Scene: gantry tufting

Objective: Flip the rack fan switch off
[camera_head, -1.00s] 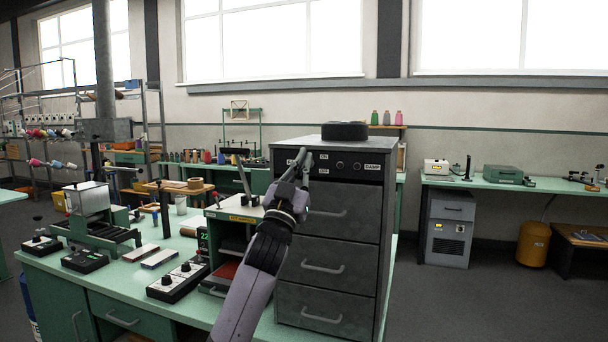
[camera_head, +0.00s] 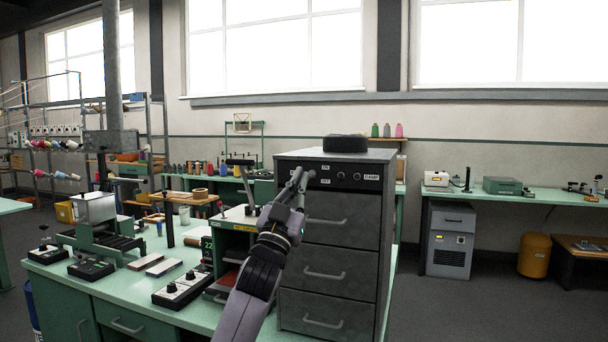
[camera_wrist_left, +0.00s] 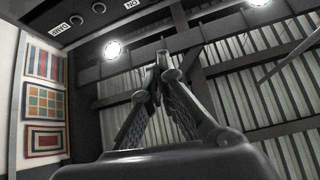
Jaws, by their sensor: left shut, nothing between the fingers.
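The dark grey rack cabinet (camera_head: 334,211) stands on the green bench, with a black control panel (camera_head: 362,177) along its top front. The panel carries two dark knobs and small white labels, one reading ON at the top and one reading DAMP at the right. My left gripper (camera_head: 299,178) is shut and empty, with its fingertips in front of the panel's left part. It hides the switch area, and I cannot tell the switch's position. In the left wrist view the shut fingers (camera_wrist_left: 160,62) point up beside the panel's underside (camera_wrist_left: 92,16). My right gripper is not in view.
Left of my arm stand a small press (camera_head: 237,219), a control box with two knobs (camera_head: 182,289) and other bench devices. Open floor lies right of the cabinet.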

